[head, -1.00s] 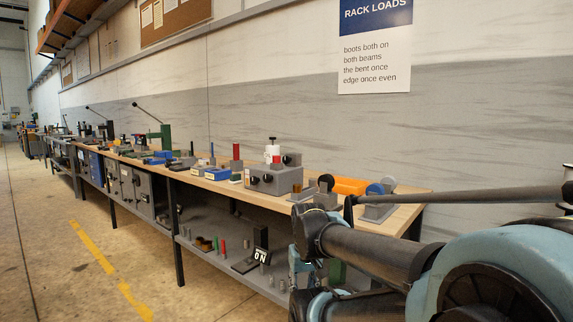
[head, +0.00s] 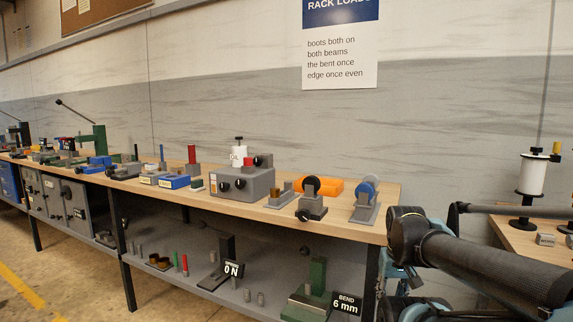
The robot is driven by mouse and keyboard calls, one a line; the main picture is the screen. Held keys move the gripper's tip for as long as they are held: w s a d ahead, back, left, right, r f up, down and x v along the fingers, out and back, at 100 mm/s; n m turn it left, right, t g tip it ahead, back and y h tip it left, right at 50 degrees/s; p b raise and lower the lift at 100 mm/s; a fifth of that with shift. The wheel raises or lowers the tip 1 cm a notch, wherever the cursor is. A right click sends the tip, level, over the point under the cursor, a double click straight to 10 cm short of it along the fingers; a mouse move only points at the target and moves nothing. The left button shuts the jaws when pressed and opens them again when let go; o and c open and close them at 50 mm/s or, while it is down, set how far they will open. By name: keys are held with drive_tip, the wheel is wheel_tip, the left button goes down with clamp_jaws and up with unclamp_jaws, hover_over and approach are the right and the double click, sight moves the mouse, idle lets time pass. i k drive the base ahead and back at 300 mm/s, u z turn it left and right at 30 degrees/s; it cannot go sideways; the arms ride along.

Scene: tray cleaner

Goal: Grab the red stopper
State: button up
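Several red things show in the head view, and I cannot tell which is the red stopper. A small red piece (head: 248,160) sits at the top of a grey box with black knobs (head: 232,184), in front of a white bottle with a black top (head: 238,153). A taller red cylinder (head: 192,153) stands upright on a grey block left of that box. A thin red rod (head: 185,264) stands on the lower shelf. My arm shows at the lower right, apart from these red things; my gripper cannot be made out.
The wooden bench (head: 368,231) runs along the wall, with an orange block (head: 319,187), wheel-like fixtures and blue trays (head: 182,182) on it. Another bench with a white spool (head: 531,174) stands at right.

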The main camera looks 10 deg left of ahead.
sight(248, 161)
drive_tip(key=z, duration=1.05)
drive_tip(key=k, duration=1.55)
drive_tip(key=u, duration=1.1)
drive_tip(key=i, duration=1.25)
